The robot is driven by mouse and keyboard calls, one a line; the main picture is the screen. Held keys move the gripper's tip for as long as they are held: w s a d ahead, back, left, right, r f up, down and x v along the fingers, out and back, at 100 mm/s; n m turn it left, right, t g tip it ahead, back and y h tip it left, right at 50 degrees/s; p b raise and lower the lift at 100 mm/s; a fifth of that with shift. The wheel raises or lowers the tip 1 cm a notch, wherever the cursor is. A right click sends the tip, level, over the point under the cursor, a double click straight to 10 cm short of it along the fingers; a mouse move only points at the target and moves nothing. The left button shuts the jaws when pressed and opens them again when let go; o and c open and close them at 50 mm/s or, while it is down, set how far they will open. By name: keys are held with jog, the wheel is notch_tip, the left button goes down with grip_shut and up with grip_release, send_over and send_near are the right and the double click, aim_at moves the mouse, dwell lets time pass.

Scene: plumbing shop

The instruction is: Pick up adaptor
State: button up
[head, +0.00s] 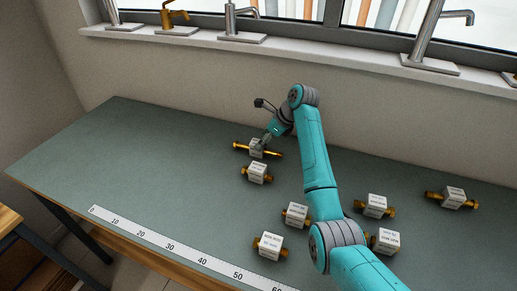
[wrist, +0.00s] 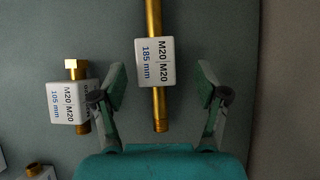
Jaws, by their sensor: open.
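Several brass adaptors with white label blocks lie on the green bench. The long one, marked M20|M20 185 mm, lies nearest my gripper (head: 264,142); this long adaptor (head: 275,154) is at the back of the bench. In the wrist view the long adaptor (wrist: 154,100) runs up the picture between my open fingers, its far end cut off by the frame. Its white block is between the fingertips, with gaps on both sides. A shorter M20|M20 105 mm adaptor (wrist: 65,103) lies just outside the left finger; it shows in the head view (head: 257,173).
Other adaptors lie in front, such as one at the centre (head: 296,214) and one at the front (head: 269,245). More lie right (head: 375,206) and far right (head: 453,197). My arm partly covers one (head: 386,241). A ruler strip (head: 170,244) runs along the front edge. The bench's left is clear.

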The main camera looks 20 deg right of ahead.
aim_at(253, 152)
jog(key=shift+a+x, duration=0.15)
jog(key=shift+x, duration=1.15)
jog(key=shift+a+x, duration=0.15)
jog(key=shift+x, duration=1.2)
jog(key=shift+r, duration=0.2)
grip_shut()
